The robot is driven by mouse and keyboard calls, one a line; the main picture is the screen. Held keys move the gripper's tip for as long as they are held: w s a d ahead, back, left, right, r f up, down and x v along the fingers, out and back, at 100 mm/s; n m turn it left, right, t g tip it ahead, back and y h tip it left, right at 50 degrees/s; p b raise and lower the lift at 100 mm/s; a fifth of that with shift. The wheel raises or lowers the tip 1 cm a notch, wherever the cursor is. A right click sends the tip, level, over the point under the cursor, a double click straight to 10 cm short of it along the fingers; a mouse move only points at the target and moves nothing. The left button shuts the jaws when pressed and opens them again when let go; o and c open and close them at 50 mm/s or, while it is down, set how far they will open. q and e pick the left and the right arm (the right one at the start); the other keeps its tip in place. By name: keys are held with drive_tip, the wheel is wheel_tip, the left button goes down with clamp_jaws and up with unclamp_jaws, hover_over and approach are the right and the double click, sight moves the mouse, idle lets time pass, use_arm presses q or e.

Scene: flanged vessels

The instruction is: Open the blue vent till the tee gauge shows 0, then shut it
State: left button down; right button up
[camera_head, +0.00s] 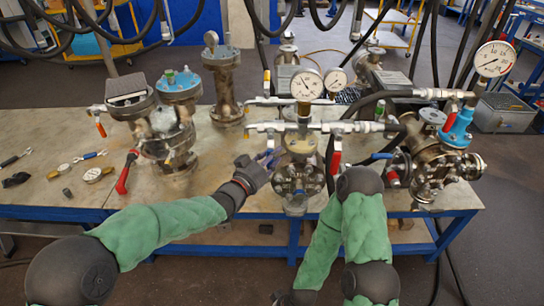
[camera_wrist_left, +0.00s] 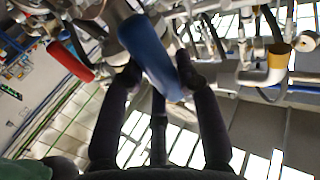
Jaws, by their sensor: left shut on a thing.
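My left gripper (camera_head: 268,164) reaches in from the left to the front of the middle flanged vessel (camera_head: 300,183). In the head view that lever is mostly hidden by the gripper. Round white gauges stand above the fittings: one on the middle vessel (camera_head: 307,86), a smaller one behind it (camera_head: 335,81), and a larger one at the right (camera_head: 494,59). I cannot tell which is the tee gauge, and the needles are too small to read.
A red-handled valve (camera_head: 337,153) hangs right of the middle vessel, and a second blue lever (camera_head: 381,156) lies farther right. Loose tools and fittings (camera_head: 92,174) lie at the left of the bench.

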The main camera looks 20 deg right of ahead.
use_arm(q)
drive_tip(key=shift+a, duration=0.1)
drive_tip(key=shift+w+a+r+m+g+y+p, duration=0.1)
drive_tip(key=shift+a+m+g+y+p, duration=0.1)
drive_tip(key=shift+a+m+y+p, duration=0.3)
drive_tip(key=shift+w+a+r+m+g+y+p, duration=0.1)
drive_tip(key=shift+a+m+g+y+p, duration=0.1)
drive_tip(key=shift+m, duration=0.5)
drive_tip(key=w+a+r+m+y+b, duration=0.1)
drive_tip(key=a+r+m+y+b, duration=0.3)
drive_tip(key=m+y, duration=0.4)
drive_tip(key=shift+w+a+r+m+y+b, duration=0.15)
drive_tip(key=shift+a+r+m+y+b, duration=0.15)
drive_tip(key=shift+r+m+y+b, duration=0.3)
drive_tip(key=shift+f, duration=0.1)
